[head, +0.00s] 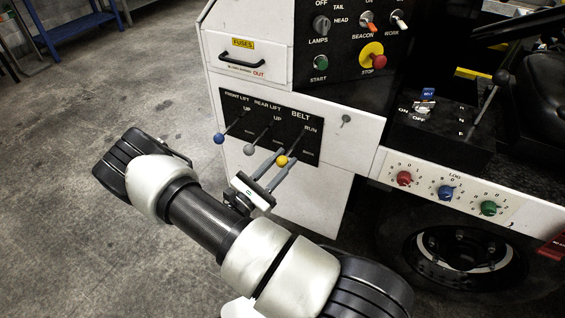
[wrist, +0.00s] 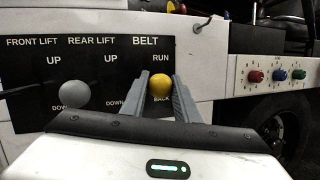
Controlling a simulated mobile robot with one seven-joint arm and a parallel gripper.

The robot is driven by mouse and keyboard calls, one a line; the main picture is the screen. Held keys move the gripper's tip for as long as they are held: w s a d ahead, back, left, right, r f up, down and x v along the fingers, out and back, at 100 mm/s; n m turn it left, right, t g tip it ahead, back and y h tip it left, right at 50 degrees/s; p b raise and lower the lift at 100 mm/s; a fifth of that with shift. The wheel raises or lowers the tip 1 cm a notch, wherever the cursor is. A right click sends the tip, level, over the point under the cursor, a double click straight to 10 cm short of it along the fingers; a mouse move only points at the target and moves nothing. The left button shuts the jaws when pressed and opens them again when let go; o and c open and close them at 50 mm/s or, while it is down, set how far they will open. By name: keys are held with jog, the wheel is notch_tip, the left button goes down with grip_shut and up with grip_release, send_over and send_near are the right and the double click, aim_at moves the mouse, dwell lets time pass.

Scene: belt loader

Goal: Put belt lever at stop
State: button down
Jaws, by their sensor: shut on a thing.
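The belt lever has a yellow knob (head: 282,161) at the end of a dark rod and sits on the right of the black lever panel (head: 262,112), under the word BELT. My gripper (head: 280,163) reaches the knob from the front, with one grey finger on each side, and is shut on it. In the wrist view the yellow knob (wrist: 161,87) sits between the two fingertips (wrist: 161,80), below the RUN label and just above the BACK label. The lever's base is largely hidden in the wrist view.
The front lift lever with a blue knob (head: 219,138) and the rear lift lever with a grey knob (head: 248,149) stand close to the left of my fingers. A red stop button (head: 379,62) is above. Open floor (head: 85,235) lies to the left.

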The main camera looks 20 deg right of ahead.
jog(key=shift+f, duration=0.2)
jog(key=c, duration=1.4)
grip_release()
jog(key=shift+a, duration=0.15)
jog(key=p+v, duration=0.1)
jog(key=v, duration=1.6)
jog(key=shift+s+a+r, duration=0.1)
